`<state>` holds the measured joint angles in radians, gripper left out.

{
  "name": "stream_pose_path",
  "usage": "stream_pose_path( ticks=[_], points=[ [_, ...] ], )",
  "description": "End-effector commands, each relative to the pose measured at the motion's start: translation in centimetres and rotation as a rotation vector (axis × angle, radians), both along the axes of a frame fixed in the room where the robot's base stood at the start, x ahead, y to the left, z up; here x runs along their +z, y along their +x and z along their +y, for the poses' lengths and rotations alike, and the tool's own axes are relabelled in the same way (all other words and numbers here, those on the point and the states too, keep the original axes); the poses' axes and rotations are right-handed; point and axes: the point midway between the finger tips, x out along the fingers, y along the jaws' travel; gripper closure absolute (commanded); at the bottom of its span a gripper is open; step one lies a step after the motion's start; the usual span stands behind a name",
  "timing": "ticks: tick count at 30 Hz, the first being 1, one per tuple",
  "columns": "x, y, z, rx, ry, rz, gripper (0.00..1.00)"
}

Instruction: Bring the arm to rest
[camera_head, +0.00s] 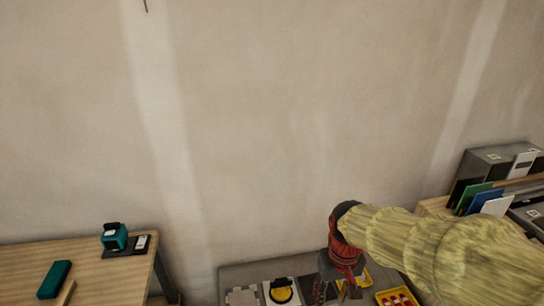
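My arm comes in from the lower right, in a pale yellow-green sleeve. It reaches left over a grey work surface (239,272). A red and dark wrist section sits at its end, and my gripper (345,290) points down from it near the bottom edge. The gripper is small and partly mixed with the things below it, so I cannot tell whether its fingers are open or shut, or whether it holds anything.
A wooden table (40,232) at left holds a teal device (115,237) and a teal block (54,279). A yellow and black round item (282,290) and a yellow tray (397,297) are on the grey surface. Coloured panels (474,197) stand at right. The wall is bare.

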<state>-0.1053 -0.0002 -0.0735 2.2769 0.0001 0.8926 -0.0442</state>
Motion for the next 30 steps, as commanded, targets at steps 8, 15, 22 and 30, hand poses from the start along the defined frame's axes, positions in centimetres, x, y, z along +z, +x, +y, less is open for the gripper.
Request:
stream_pose_path(
  ticks=[8,15,22,30],
  points=[
    [4.4,-6.2,-1.8,-0.080,0.016,-0.122,0.62],
    [7.4,-10.4,-2.9,-0.108,0.027,-0.252,0.62],
    [10.7,-12.3,-3.7,-0.131,0.034,-0.388,0.62],
    [12.4,-12.7,-4.2,-0.147,0.036,-0.446,0.62]
  ],
)
